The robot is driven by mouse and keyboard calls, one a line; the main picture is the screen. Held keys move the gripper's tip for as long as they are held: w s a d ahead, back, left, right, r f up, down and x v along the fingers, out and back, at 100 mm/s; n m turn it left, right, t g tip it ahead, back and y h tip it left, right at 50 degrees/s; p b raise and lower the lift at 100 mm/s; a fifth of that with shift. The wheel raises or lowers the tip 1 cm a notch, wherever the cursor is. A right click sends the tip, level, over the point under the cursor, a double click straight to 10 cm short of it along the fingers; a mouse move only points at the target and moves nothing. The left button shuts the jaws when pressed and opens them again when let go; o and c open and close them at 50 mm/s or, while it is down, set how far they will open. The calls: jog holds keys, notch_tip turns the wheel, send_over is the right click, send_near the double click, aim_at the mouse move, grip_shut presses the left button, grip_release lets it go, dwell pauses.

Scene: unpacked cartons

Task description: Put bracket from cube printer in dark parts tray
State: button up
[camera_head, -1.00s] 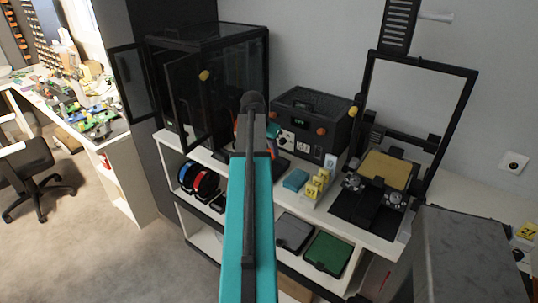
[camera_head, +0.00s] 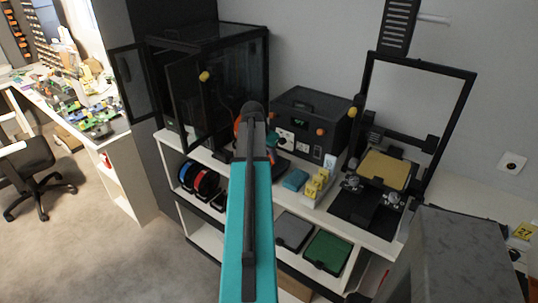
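The cube printer (camera_head: 232,85) is the black, boxy enclosure with clear panels at the back left of the white bench. Its front door (camera_head: 188,98) stands open. I cannot make out a bracket inside; the panels are dark and my arm covers part of the view. A dark grey tray (camera_head: 292,231) lies on the shelf below the bench top, beside a green tray. My teal arm rises through the middle of the picture and ends in front of the printer's right side. My gripper is hidden behind the arm, so its fingers do not show.
An open-frame printer with a tan bed (camera_head: 383,170) stands at the right. A black box with orange knobs (camera_head: 315,121), a teal block (camera_head: 295,180) and yellow tags (camera_head: 316,187) sit between the printers. A grey cabinet (camera_head: 452,255) fills the right foreground. Open carpet lies at left.

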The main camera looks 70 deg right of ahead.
jog(key=shift+f, duration=0.2)
jog(key=o, duration=0.8)
jog(key=shift+r, duration=0.25)
jog(key=shift+b+v, duration=1.15)
jog(key=shift+v, duration=4.8)
jog(key=shift+f, duration=0.1)
